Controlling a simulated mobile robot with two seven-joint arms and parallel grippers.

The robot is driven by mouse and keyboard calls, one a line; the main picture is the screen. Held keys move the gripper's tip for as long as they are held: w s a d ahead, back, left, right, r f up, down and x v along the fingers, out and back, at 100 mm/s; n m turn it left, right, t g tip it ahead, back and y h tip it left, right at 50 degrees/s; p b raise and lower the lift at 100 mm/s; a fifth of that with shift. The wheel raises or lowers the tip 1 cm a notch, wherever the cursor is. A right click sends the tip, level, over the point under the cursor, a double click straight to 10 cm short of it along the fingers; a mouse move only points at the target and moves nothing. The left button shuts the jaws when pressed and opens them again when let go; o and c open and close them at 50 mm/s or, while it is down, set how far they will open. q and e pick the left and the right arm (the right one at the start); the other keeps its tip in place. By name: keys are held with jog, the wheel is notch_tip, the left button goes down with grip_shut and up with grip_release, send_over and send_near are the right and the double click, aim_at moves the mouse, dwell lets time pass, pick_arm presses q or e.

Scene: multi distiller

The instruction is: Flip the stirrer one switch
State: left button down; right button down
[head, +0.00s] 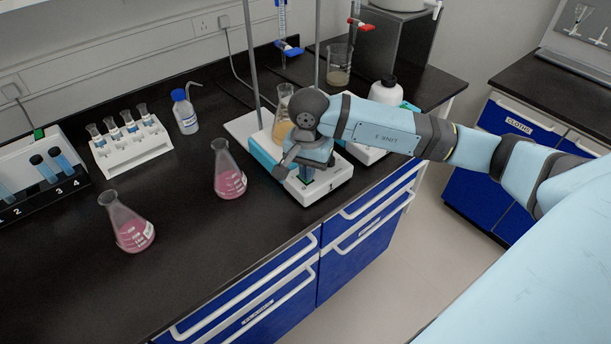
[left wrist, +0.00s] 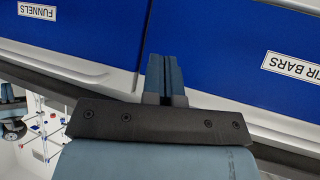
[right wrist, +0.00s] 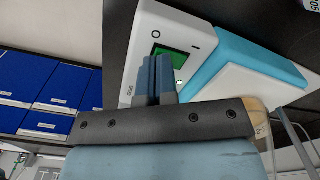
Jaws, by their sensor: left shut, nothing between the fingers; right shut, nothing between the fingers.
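Stirrer one (head: 334,180) is a white box with a light blue side, marked "1", at the bench's front edge. A flask of amber liquid (head: 283,128) stands on it. My right gripper (head: 304,175) is shut and empty, over the stirrer's front face. In the right wrist view, the stirrer's front (right wrist: 150,25) shows a green switch area (right wrist: 178,57) near "O" and line marks. The shut right fingertips (right wrist: 157,60) overlap this green area; I cannot tell whether they touch it. My left gripper (left wrist: 165,60) is shut and empty, before blue drawers.
Two pink flasks (head: 229,178) (head: 133,232) stand left of the stirrer. A second white device (head: 366,153) and a white bottle (head: 383,91) are behind my right arm. A metal stand rod (head: 251,50) rises behind.

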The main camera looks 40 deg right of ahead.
jog(key=shift+f+b, duration=0.3)
jog(key=shift+f, duration=0.05)
jog(key=shift+r, duration=0.1)
jog(key=shift+r+p, duration=0.85)
jog(key=shift+r, duration=0.9)
notch_tip(320, 180, up, 2)
jog(key=shift+p, duration=0.4)
jog(key=shift+r+p, duration=0.3)
jog(key=shift+r, duration=0.45)
